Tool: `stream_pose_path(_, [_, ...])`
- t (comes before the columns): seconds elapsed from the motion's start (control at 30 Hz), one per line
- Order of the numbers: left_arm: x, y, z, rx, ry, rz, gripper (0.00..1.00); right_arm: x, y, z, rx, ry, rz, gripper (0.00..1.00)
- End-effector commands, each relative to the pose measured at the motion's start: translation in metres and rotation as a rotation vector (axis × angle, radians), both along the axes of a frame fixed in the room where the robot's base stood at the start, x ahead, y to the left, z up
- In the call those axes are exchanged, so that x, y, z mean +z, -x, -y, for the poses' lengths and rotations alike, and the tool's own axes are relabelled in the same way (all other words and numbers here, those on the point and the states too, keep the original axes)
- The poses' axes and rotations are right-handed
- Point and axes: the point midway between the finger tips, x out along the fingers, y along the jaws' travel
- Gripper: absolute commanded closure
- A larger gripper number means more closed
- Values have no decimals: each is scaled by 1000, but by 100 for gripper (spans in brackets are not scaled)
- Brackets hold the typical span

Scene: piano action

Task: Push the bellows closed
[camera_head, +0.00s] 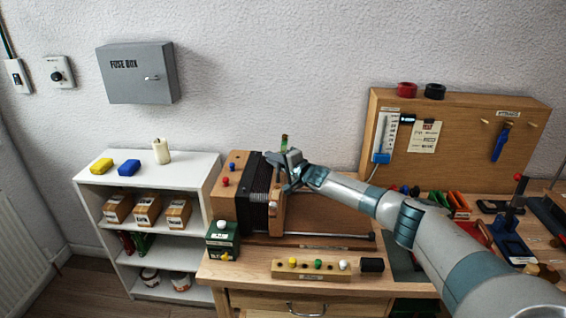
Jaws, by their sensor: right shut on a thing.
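The bellows (259,196) stands at the left end of the wooden workbench. It has black pleats between a wooden box (226,197) on the left and a wooden end board (278,214) on the right. The pleats show as a fairly narrow dark band. My right gripper (280,166) reaches in from the right and is at the top of the end board, shut on it. The gripper hides part of the board's upper edge, and the fingertips are small in the picture. My left gripper is not in view.
A metal rod (322,236) runs along the bench right of the bellows. In front are a green box (222,241) and a wooden block with coloured knobs (313,269). A white shelf (188,166) stands left; a tool board (455,130) stands behind right.

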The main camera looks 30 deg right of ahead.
Motion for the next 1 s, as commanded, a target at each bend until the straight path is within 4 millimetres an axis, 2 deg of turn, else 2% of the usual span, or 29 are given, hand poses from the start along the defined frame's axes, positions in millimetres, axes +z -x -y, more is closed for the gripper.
stream_pose_path(0.03, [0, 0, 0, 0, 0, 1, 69, -1, 0, -6, 8, -2, -1, 100])
stream_pose_path(0.17, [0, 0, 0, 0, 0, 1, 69, -1, 0, -6, 8, -2, 0, 100])
stream_pose_path(0.2, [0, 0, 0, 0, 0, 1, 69, -1, 0, -6, 8, -2, 0, 86])
stream_pose_path(0.23, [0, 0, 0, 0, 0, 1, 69, -1, 0, -6, 8, -3, 0, 81])
stream_pose_path(0.67, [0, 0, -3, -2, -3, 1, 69, 0, 2, -1, 3, -3, 0, 81])
stream_pose_path(1.0, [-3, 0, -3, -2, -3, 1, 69, 1, 21, 3, 2, -4, 0, 81])
